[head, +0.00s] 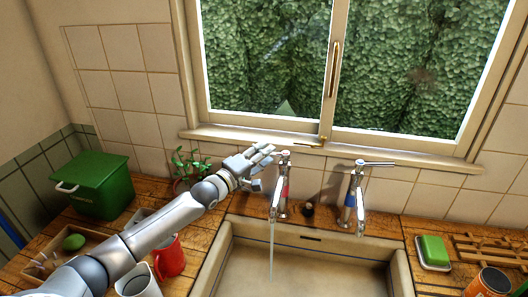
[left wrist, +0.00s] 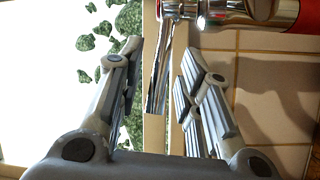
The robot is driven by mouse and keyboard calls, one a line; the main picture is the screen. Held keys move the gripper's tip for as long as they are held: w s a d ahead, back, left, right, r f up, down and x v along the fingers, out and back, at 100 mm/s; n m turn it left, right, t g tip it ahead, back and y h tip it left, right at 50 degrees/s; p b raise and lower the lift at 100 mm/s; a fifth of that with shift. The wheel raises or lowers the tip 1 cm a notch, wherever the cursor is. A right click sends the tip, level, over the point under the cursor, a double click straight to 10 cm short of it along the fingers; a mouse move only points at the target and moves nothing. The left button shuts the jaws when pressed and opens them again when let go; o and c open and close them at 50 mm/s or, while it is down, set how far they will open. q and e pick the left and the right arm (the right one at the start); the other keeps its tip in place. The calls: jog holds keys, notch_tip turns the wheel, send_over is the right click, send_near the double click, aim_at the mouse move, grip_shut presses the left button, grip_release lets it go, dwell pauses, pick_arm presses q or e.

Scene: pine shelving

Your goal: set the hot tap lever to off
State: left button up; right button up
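The hot tap (head: 283,188), chrome with a red band, stands at the back left of the sink, and water runs from its spout. Its lever is largely hidden behind my left gripper (head: 262,160) in the head view. In the left wrist view the chrome lever (left wrist: 160,70) reaches between the two fingers of my left gripper (left wrist: 158,62). The fingers are apart, with gaps visible beside the lever. The tap's red band (left wrist: 300,16) shows at the top right there. My right gripper is in neither view.
The blue-banded tap (head: 352,195) stands to the right, its lever pointing right. The sink (head: 225,250) lies below. A potted plant (head: 187,163), red mug (head: 169,257) and green box (head: 97,185) are at left. A green sponge (head: 433,250) lies at right.

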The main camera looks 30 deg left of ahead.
pick_arm(q)
jog(key=shift+w, duration=0.3)
grip_shut()
dwell(0.3)
